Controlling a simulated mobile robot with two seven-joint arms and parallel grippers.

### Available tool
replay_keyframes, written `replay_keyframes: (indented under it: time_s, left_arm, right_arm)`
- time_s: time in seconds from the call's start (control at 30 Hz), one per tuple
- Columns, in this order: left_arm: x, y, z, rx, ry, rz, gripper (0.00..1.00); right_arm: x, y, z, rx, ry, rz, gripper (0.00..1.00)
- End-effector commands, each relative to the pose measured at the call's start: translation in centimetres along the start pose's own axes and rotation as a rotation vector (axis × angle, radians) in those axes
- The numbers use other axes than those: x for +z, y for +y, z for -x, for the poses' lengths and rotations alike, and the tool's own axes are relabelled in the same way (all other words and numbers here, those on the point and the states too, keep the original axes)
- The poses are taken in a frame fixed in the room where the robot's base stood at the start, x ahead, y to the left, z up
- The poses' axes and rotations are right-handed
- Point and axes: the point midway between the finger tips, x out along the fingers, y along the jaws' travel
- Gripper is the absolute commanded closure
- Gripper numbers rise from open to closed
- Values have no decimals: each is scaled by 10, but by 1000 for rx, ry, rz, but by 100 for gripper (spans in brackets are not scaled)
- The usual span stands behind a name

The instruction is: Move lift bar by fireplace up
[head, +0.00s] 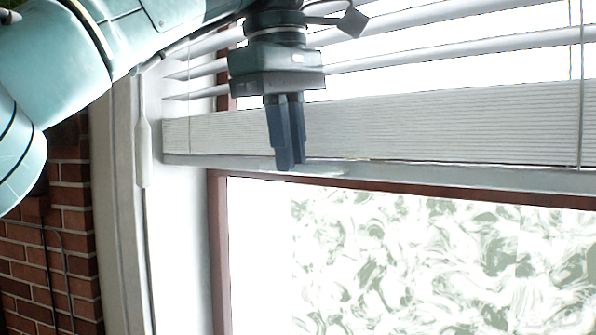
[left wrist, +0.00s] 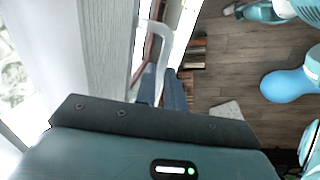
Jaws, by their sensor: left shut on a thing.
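The lift bar (head: 450,178) is the pale bottom rail of a white window blind, running across the head view below the stacked slats. My left gripper (head: 285,160) points down in front of the stack, with its dark fingers together at the rail. It is shut on the bar; the fingertips hide the exact contact in the head view. In the left wrist view the gripper's dark fingers (left wrist: 166,88) meet a white curved piece (left wrist: 155,45) beside the slats; I take this to be part of the bar. My right gripper is not in view.
Open slats (head: 440,45) hang above the bar. Below it is a window pane (head: 430,270) in a reddish frame. A white casing (head: 122,220) and a brick wall (head: 45,265) stand at left. Wooden floor (left wrist: 225,70) shows in the left wrist view.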

Motion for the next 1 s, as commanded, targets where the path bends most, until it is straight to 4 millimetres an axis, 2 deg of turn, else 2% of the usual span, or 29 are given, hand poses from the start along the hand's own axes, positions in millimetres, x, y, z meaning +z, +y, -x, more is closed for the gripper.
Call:
replay_keyframes:
  time_s: [0.37,0.4,0.63,1.0]
  left_arm:
    - [-1,0,2,3,2,4,100]
    - [-1,0,2,3,2,4,88]
    - [-1,0,2,2,1,3,69]
    - [3,-3,6,2,1,-1,68]
  right_arm:
    - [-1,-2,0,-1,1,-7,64]
    - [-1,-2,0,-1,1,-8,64]
    - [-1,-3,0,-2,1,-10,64]
    - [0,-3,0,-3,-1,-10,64]
